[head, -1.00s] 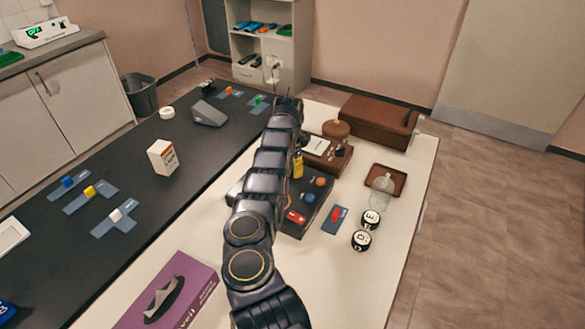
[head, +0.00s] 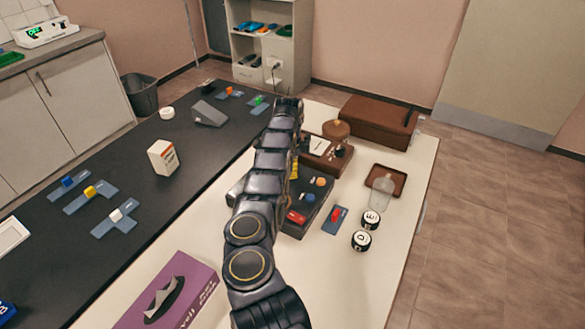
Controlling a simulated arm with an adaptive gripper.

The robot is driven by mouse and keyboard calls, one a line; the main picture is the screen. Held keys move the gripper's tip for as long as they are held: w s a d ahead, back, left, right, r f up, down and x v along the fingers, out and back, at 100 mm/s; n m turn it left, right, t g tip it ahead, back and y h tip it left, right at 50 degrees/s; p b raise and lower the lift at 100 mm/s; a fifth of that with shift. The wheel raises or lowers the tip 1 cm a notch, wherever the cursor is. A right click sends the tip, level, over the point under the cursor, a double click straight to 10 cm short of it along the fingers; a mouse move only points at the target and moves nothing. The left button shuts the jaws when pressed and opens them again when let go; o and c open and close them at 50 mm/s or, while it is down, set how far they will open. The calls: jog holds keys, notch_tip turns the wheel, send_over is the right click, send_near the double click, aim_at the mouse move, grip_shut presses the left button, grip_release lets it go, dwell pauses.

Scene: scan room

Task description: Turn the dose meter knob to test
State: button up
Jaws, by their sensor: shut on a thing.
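My arm runs from the bottom of the head view up over the middle of the white table. Its dark links cover the work spot, and I cannot make out my gripper's fingers or what is between them. I cannot tell for sure which thing is the dose meter, and I see no readable test mark. A dark box (head: 314,211) with orange, blue and red parts on top shows to the right of the arm, its left side partly covered. A yellow thing (head: 294,171) shows as a narrow strip at the arm's edge. Behind is a brown unit (head: 338,160) with a pale panel and dark knobs.
A brown case (head: 375,121) and a round brown object (head: 336,129) stand at the back. On the right are a brown tray (head: 394,174), a clear bottle (head: 379,197) and two black-and-white round things (head: 361,240). A purple tissue box (head: 195,283) stands front left.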

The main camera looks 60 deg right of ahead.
jog(key=shift+f, duration=0.1)
jog(key=o, duration=1.1)
notch_tip(320, 180, up, 12)
jog(key=shift+r, duration=0.1)
dwell(0.3)
